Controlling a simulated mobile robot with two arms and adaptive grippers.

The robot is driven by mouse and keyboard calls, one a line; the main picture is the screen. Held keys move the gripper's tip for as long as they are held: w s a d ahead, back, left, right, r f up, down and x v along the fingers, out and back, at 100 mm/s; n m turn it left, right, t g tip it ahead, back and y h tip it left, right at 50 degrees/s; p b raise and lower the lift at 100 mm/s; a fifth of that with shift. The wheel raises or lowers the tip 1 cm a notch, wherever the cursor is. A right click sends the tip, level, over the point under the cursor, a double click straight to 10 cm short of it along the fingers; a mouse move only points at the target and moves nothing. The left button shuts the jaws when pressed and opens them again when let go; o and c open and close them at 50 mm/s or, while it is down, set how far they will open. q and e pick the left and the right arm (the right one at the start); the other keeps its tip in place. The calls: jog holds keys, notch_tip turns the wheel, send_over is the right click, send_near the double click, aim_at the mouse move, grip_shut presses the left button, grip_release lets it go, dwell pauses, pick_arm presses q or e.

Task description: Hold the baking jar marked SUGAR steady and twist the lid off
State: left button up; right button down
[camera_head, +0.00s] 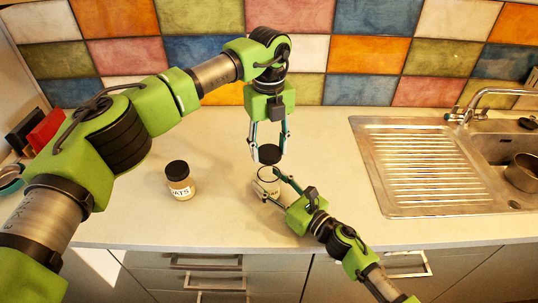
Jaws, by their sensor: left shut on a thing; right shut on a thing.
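The held jar (267,186) is glass with pale contents and stands near the counter's middle. Its rim shows as open, and its marking cannot be read from here. My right gripper (276,183) is shut around the jar's body from the lower right, hiding part of it. The round black lid (269,154) is in my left gripper (269,149), which points down from above with its fingers shut on the lid's sides. The lid is just above the jar's mouth, with a small gap visible between them.
A second jar (180,182) with a black lid, its label reading "OATS", stands to the left. A steel sink with a ribbed drainboard (412,165) and tap (480,104) is at right. A pot (522,172) sits in the basin. The counter between the jars is clear.

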jog(key=c, duration=1)
grip_release()
jog(key=shift+o, duration=0.2)
